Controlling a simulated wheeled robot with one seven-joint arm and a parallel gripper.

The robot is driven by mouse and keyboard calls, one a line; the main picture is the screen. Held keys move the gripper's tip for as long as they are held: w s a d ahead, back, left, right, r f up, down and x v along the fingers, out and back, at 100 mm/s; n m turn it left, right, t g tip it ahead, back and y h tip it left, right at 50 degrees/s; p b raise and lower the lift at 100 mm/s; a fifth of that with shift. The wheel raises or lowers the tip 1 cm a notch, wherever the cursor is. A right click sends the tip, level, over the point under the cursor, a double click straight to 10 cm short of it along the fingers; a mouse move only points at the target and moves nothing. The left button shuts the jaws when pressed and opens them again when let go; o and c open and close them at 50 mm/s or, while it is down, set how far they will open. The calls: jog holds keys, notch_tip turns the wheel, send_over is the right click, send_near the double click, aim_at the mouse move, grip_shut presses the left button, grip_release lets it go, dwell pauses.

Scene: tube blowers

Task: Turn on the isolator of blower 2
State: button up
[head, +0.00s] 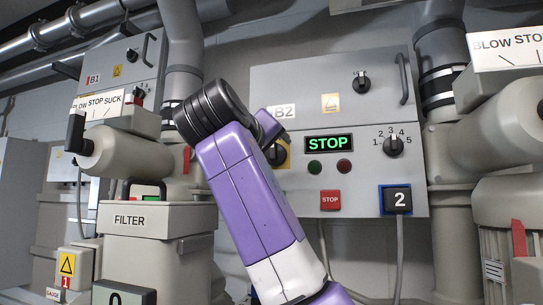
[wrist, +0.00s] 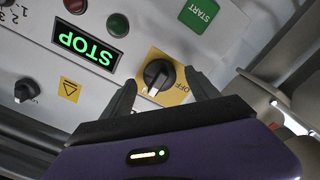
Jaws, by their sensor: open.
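The blower 2 panel (head: 300,90), labelled B2 (head: 283,112), is a grey box right of my arm in the head view. Its isolator (head: 281,154) is a black knob on a yellow plate, partly hidden by my gripper (head: 268,130). In the wrist view, which is upside down, the isolator knob (wrist: 158,74) shows clearly with a white pointer mark at its lower end. OFF lettering is on the yellow plate beside it. My gripper (wrist: 161,80) is open, with its fingers on either side of the knob. I cannot tell whether they touch it.
A lit STOP display (head: 328,144), two lamps, a red STOP button (head: 330,200) and a selector knob (head: 393,146) sit on the same panel. A green START button (wrist: 199,15) is near the isolator in the wrist view. The B1 panel (head: 120,60) and pipes are to the left.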

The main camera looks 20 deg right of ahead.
jog(key=b+v, duration=0.1)
jog(key=v, duration=0.5)
jog(key=shift+s+a+b, duration=0.25)
jog(key=shift+b, duration=0.1)
jog(key=shift+f, duration=0.1)
